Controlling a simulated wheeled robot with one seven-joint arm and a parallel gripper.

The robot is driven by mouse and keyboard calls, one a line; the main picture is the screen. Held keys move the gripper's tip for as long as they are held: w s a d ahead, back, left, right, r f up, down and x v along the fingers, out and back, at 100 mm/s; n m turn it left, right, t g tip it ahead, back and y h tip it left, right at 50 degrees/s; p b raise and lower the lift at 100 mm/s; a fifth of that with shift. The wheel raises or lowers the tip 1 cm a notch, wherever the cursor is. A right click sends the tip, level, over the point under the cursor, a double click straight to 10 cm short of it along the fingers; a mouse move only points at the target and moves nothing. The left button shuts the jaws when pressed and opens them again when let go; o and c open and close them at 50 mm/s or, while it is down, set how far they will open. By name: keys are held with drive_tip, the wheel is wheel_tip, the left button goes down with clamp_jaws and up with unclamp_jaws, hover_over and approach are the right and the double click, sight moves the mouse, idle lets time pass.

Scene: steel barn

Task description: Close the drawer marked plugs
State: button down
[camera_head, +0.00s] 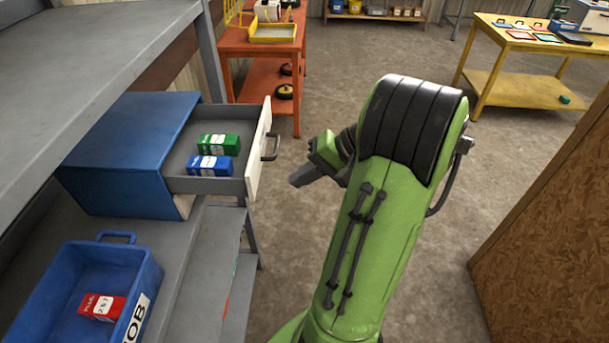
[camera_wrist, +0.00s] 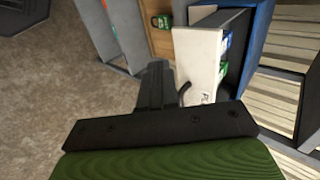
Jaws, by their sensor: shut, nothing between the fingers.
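A drawer with a white front (camera_head: 259,150) is pulled out to the right from a blue cabinet (camera_head: 125,150) on the grey shelf unit. Its dark handle (camera_head: 271,147) is on the outer face. A green box (camera_head: 219,144) and a blue box (camera_head: 210,166) lie inside. My gripper (camera_head: 298,180) is shut and empty. It hangs to the right of the drawer front and a little nearer the camera, apart from the handle. Its fingers (camera_wrist: 156,75) also show in the wrist view.
A blue bin (camera_head: 140,290) holding a red box (camera_head: 101,307) stands on the shelf in front of the cabinet. An orange cart (camera_head: 262,47) stands behind, a yellow table (camera_head: 515,88) far right. A chipboard panel (camera_head: 550,230) is at right. The floor between is clear.

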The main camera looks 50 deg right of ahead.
sight(175, 190)
drive_tip(key=w+a+f+b, duration=0.1)
drive_tip(key=w+a+f, duration=0.1)
drive_tip(key=w+a, duration=0.2)
drive_tip(key=shift+w+a+f, duration=0.25)
drive_tip(key=shift+w+f, duration=0.15)
drive_tip(key=shift+w, duration=0.45)
drive_tip(key=shift+w, duration=0.1)
drive_tip(key=w+a+p, duration=0.1)
drive_tip(key=w+a, duration=0.2)
drive_tip(key=w, duration=0.1)
drive_tip(key=w+a+p, duration=0.1)
drive_tip(key=w+a, duration=0.3)
drive_tip(key=w, duration=0.1)
drive_tip(key=w+a+p, duration=0.1)
drive_tip(key=w+a, duration=0.3)
drive_tip(key=w, duration=0.1)
drive_tip(key=shift+a+r, duration=0.1)
